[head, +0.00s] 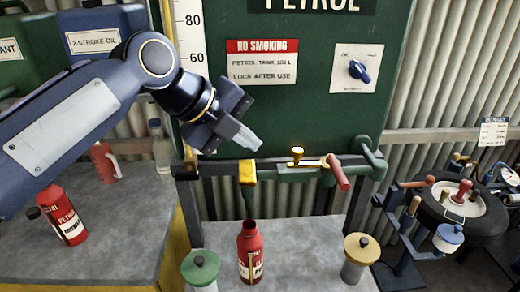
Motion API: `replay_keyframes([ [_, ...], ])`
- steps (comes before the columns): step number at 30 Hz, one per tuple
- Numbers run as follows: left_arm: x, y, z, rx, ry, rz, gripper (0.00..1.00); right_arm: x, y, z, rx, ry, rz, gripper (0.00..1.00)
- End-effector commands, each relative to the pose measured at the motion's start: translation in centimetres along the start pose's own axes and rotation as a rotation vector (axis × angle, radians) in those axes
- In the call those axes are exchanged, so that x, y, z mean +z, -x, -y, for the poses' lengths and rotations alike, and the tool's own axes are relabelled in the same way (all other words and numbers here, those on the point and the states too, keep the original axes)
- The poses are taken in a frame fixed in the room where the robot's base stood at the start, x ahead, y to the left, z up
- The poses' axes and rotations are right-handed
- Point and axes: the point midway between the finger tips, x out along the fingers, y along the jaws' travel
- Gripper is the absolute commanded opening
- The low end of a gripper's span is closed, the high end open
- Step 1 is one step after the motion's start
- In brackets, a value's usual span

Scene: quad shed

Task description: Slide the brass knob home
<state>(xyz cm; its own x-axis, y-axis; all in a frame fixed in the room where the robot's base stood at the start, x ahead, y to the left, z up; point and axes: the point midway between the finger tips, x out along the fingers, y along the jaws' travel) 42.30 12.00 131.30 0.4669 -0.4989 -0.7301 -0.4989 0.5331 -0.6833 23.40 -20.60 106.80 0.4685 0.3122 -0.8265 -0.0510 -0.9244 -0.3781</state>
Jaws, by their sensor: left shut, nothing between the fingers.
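The brass knob (297,155) stands up on the small bolt fitting on top of the green pipe (290,174) below the petrol tank. My left gripper (250,141) is shut and empty, pointing down and right. Its tips are left of the knob and a little higher in the picture, apart from it. A red lever (339,173) sticks out from the pipe, right of the knob. A yellow outlet (248,173) is at the pipe's left end. How far the knob has slid cannot be told. My right gripper is not in view.
The green petrol tank (315,110) stands behind. An open red bottle (250,252) stands below the outlet, between a green-lidded jar (201,268) and a yellow-lidded jar (359,256). Another red bottle (64,215) is on the left bench. A tyre stand (438,205) is at right.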

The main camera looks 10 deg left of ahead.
Motion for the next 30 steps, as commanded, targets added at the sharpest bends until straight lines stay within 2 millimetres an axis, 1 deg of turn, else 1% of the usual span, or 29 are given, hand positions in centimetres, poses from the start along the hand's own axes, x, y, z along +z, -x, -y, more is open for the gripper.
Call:
replay_keyframes([
  [1, 0.1, 0.9, 0.0, -0.004, 0.001, 0.002, 0.0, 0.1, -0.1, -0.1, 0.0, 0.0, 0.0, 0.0],
  [3, 0.1, 2.0, 0.0, -0.004, 0.001, 0.002, 0.0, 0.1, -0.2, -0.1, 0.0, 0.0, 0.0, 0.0],
  [6, 0.0, 3.2, 0.1, -0.003, 0.0, 0.001, 0.0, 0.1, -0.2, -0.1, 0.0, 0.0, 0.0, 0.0],
  [9, 0.0, 3.8, 0.0, -0.001, 0.0, 0.0, 0.0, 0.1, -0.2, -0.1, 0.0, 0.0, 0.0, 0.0],
  [13, 0.0, 4.1, 0.0, -0.001, 0.0, 0.0, 0.0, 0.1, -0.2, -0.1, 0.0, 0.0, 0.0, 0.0],
  [24, 0.0, 4.0, 0.0, 0.0, 0.004, 0.0, 0.0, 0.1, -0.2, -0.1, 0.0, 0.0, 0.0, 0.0],
  [26, 0.1, 4.0, -0.5, 0.002, 0.032, 0.001, 0.0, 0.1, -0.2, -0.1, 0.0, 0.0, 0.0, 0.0],
  [27, 0.2, 3.9, -1.0, 0.004, 0.074, 0.003, 0.0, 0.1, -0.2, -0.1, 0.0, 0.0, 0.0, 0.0],
  [29, 0.4, 3.8, -2.5, 0.009, 0.181, 0.008, 0.0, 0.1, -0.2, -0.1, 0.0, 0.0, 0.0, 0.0],
  [30, 0.5, 3.6, -3.9, 0.013, 0.283, 0.013, 0.0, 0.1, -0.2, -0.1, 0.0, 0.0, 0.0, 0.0],
])
